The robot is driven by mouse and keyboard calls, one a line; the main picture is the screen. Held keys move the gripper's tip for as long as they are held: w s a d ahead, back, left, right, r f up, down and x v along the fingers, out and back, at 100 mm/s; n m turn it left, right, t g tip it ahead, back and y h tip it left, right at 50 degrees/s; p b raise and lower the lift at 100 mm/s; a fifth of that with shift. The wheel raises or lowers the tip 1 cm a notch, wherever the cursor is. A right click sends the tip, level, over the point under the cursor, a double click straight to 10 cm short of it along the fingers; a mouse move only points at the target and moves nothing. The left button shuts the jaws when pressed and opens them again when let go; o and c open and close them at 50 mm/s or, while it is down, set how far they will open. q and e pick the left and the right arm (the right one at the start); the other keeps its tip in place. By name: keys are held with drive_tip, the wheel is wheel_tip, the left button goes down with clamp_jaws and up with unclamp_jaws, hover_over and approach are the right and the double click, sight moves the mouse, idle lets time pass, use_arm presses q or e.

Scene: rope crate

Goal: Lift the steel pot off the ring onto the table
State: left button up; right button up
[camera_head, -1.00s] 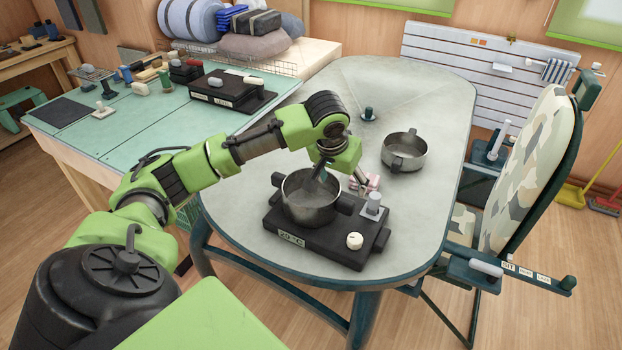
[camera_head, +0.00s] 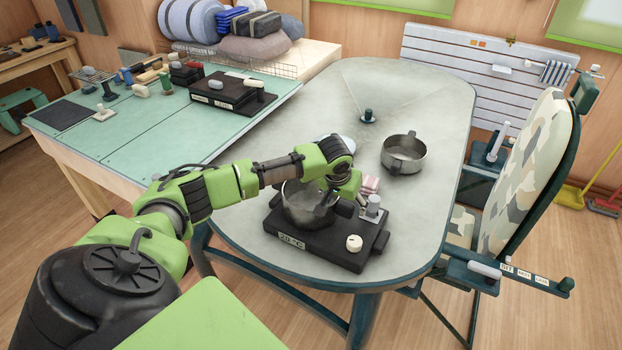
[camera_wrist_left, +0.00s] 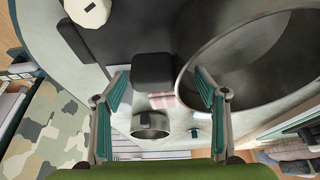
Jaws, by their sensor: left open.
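The steel pot (camera_head: 298,212) stands upright on the black hot plate (camera_head: 318,246), partly covered by my left arm. The ring under it is hidden. My left gripper (camera_head: 334,198) is open at the right side of the pot, pointing down. In the left wrist view the pot (camera_wrist_left: 262,62) fills the upper right, and its black handle (camera_wrist_left: 153,72) lies between the open fingers (camera_wrist_left: 163,82). The right finger overlaps the pot's rim in the picture; I cannot tell whether it touches. My right gripper is not in view.
A second steel pot (camera_head: 404,153) stands on the grey table (camera_head: 420,105). The hot plate has a white knob (camera_head: 354,243). The far table is mostly clear; a chair (camera_head: 525,170) stands right.

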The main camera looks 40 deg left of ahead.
use_arm(q)
drive_tip(key=shift+w+f, duration=0.2)
drive_tip(key=shift+f, duration=0.25)
drive_tip(key=c, duration=1.5)
drive_tip(key=shift+r, duration=0.2)
